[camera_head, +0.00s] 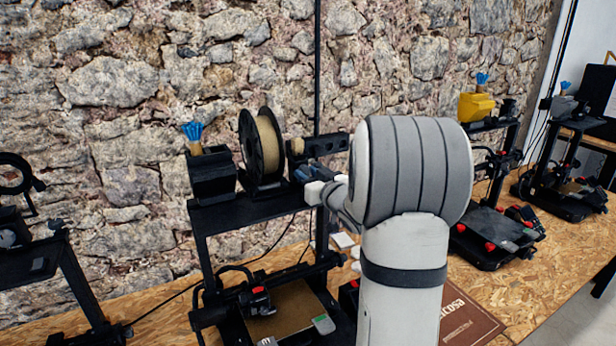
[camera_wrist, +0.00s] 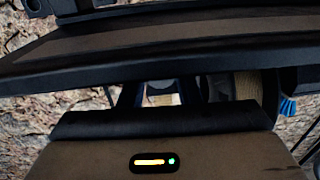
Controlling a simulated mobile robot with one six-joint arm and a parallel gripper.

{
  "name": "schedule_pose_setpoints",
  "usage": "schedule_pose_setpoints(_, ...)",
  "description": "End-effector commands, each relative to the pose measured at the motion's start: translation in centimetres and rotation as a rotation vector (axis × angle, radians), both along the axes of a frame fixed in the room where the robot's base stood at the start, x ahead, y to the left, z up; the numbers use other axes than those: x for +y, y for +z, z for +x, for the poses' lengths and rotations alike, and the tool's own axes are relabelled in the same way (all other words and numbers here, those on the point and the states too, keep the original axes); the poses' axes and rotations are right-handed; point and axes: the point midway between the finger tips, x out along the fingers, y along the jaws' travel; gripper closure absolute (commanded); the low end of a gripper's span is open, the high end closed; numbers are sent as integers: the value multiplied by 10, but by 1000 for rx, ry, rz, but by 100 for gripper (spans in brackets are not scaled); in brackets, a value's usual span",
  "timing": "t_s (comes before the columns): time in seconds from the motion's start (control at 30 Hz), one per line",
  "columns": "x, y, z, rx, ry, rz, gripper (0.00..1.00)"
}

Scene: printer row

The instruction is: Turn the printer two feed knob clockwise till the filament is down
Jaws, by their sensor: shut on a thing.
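The printer in the middle, with a black frame (camera_head: 243,213), carries a black spool of tan filament (camera_head: 268,143) on its top bar. The spool also shows in the wrist view (camera_wrist: 247,85). My gripper (camera_head: 309,177) is at the top bar, just right of the spool, with its fingers close together. In the wrist view, blue fingers (camera_wrist: 158,92) show partly behind a dark edge. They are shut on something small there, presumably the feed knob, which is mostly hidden. I cannot make out the knob's angle or the filament's end.
A brown print bed (camera_head: 292,310) lies below the top bar. A black box with blue bristles (camera_head: 193,133) stands left of the spool. Another printer (camera_head: 490,235) stands at right, one farther right (camera_head: 570,190). A brown box (camera_head: 465,325) lies on the wooden bench.

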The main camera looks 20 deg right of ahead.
Motion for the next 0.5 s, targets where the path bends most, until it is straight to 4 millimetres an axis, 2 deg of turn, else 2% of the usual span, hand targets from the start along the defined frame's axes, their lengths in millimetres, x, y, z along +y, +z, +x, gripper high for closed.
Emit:
schedule_pose_setpoints(0.17, 0, -1, 0, 4, 0, 95, 92)
schedule_pose_setpoints(0.47, 0, 0, 0, 3, 0, 103, 92)
schedule_pose_setpoints(0.5, 0, 0, 0, 3, 0, 103, 66)
